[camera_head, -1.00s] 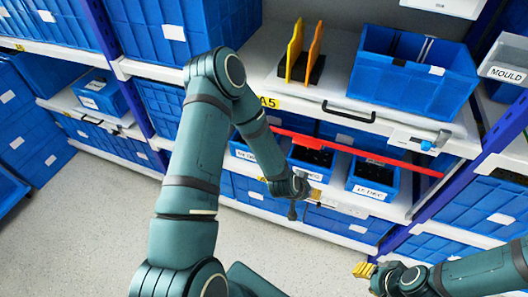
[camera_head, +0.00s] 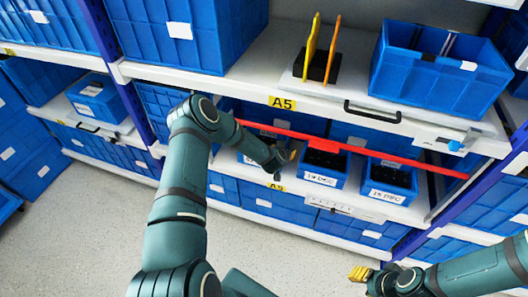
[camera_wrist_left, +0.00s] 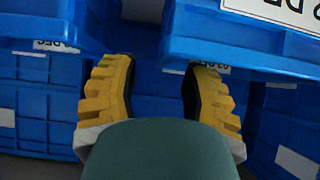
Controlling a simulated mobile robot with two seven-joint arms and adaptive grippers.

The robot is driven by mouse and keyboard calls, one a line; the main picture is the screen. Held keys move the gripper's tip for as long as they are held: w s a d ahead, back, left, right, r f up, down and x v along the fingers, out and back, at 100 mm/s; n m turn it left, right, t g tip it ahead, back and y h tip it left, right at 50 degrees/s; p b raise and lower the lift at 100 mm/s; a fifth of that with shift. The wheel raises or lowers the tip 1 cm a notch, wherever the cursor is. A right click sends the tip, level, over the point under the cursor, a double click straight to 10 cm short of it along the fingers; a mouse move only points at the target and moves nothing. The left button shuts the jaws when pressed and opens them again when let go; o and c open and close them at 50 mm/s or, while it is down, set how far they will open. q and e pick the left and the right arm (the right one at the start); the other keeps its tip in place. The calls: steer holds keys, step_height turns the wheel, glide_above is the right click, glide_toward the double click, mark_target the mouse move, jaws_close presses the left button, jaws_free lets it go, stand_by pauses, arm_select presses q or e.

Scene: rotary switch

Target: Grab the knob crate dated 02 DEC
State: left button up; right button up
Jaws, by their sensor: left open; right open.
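Three small blue knob crates stand in a row on the lower shelf in the head view: a left one (camera_head: 247,157) partly behind my left arm, a middle one (camera_head: 322,168) and a right one (camera_head: 389,182). Their dates are too small to read surely there. My left gripper (camera_head: 286,160) is at the row's front, between the left and middle crates. In the left wrist view its yellow fingers (camera_wrist_left: 160,92) are open with nothing between them. A blue crate (camera_wrist_left: 240,45) hangs close above the right finger; its cut-off label shows "2 DE". My right gripper (camera_head: 361,274) is open, away from the shelf.
A red bar (camera_head: 400,158) runs across above the crates. More blue bins stand below. The floor (camera_head: 80,235) is clear.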

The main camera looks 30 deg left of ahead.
arm_select(q)
steer(key=x, duration=0.2)
steer(key=b+x, duration=0.1)
steer(key=x, duration=0.1)
steer(key=shift+a+r, duration=0.1)
steer(key=shift+a, duration=0.2)
steer(key=shift+w+a+f, duration=0.15)
steer(key=shift+w+f, duration=0.15)
steer(key=shift+w, duration=0.25)
jaws_close()
steer(key=shift+r, duration=0.1)
